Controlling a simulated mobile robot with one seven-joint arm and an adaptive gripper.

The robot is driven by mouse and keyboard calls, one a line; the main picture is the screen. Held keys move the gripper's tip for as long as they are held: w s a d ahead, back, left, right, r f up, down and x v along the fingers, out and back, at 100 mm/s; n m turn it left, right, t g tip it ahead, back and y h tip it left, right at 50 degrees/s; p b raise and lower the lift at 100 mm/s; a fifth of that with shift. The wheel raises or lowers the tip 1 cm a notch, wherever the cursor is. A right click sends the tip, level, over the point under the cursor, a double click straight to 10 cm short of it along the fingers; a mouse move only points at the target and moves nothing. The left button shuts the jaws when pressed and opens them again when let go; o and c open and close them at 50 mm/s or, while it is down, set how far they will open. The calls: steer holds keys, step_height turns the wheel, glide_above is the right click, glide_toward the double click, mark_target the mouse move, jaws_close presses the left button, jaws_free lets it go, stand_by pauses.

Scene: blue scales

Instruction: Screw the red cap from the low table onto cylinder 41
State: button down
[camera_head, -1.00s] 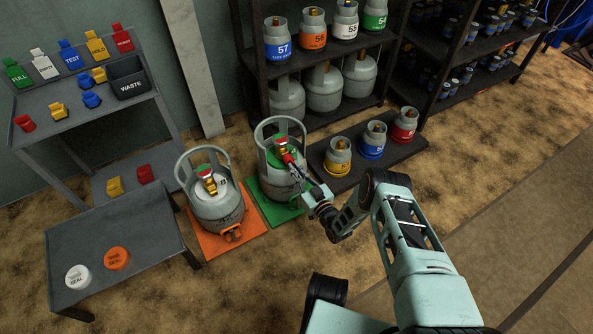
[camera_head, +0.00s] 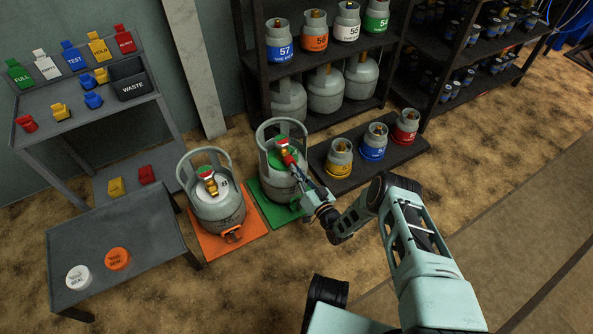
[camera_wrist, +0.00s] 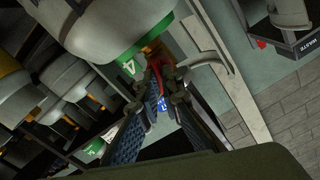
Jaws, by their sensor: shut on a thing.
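My gripper (camera_head: 290,160) is at the valve top of the grey cylinder (camera_head: 281,186) on the green mat. In the wrist view its fingers (camera_wrist: 158,82) are closed around a small red piece (camera_wrist: 155,70), which looks like the red cap. Fingers hide much of it, and I cannot tell whether it is seated on the valve.
A second cylinder (camera_head: 217,208) stands on an orange mat (camera_head: 246,240) close on the left. Small cylinders (camera_head: 372,148) stand on a low dark platform at right. Behind is a shelf (camera_head: 300,70) of cylinders. A tag bench (camera_head: 50,110) is at left. Floor in front is open.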

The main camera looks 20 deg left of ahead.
steer(key=shift+m, duration=1.2)
steer(key=m, duration=0.3)
steer(key=shift+m, duration=0.3)
steer(key=shift+w+m, duration=0.1)
steer(key=shift+m, duration=1.6)
steer(key=shift+f+m, duration=0.1)
steer(key=shift+m, duration=1.6)
